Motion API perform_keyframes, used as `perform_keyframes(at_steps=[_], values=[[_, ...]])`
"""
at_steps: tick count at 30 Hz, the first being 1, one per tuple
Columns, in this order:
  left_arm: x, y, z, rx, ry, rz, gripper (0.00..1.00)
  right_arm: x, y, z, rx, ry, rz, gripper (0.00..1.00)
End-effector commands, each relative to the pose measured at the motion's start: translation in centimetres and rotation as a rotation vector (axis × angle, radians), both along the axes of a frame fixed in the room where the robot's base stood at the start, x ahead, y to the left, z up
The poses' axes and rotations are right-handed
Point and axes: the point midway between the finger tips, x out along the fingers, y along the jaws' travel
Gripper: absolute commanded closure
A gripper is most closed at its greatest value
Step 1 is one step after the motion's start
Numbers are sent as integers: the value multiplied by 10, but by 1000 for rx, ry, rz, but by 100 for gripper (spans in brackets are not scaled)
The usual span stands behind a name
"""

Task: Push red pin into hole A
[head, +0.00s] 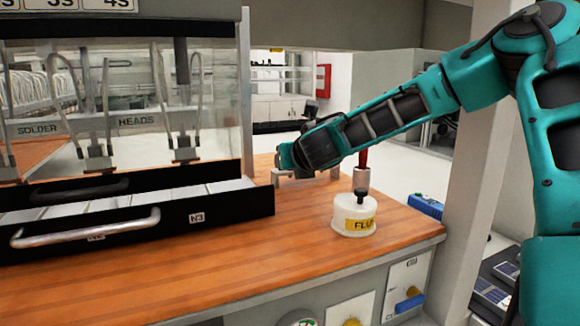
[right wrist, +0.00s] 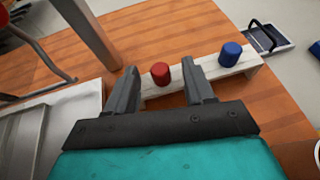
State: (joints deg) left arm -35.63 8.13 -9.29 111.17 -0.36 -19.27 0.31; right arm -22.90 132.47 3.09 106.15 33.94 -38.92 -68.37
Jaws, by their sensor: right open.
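The red pin (right wrist: 160,72) stands upright in a pale block (right wrist: 212,72) in the right wrist view. A blue pin (right wrist: 230,52) stands at the same block's right end. My right gripper (right wrist: 159,66) is open, with one finger on each side of the red pin and visible gaps to it. In the head view my right gripper (head: 288,174) is low over the wooden bench, beside the drawer unit; the pin is hidden there. Hole A and its label cannot be made out. My left gripper is not in view.
A white flux pot (head: 345,222) with a black cap stands on the bench (head: 250,260), near its right edge. An open drawer (head: 235,205) lies to the left of my gripper. A grey post (right wrist: 88,32) rises beyond the block. The front of the bench is clear.

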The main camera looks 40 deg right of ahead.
Motion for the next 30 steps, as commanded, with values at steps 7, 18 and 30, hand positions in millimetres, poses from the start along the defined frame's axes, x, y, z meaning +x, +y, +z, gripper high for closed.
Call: perform_keyframes(at_steps=[7, 18, 30], values=[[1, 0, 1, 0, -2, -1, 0, 0, 0, 0, 0, 0, 0, 54], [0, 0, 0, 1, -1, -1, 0, 0, 0, 0, 0, 0, 0, 89], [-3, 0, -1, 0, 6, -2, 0, 0, 0, 1, 0, 0, 0, 100]])
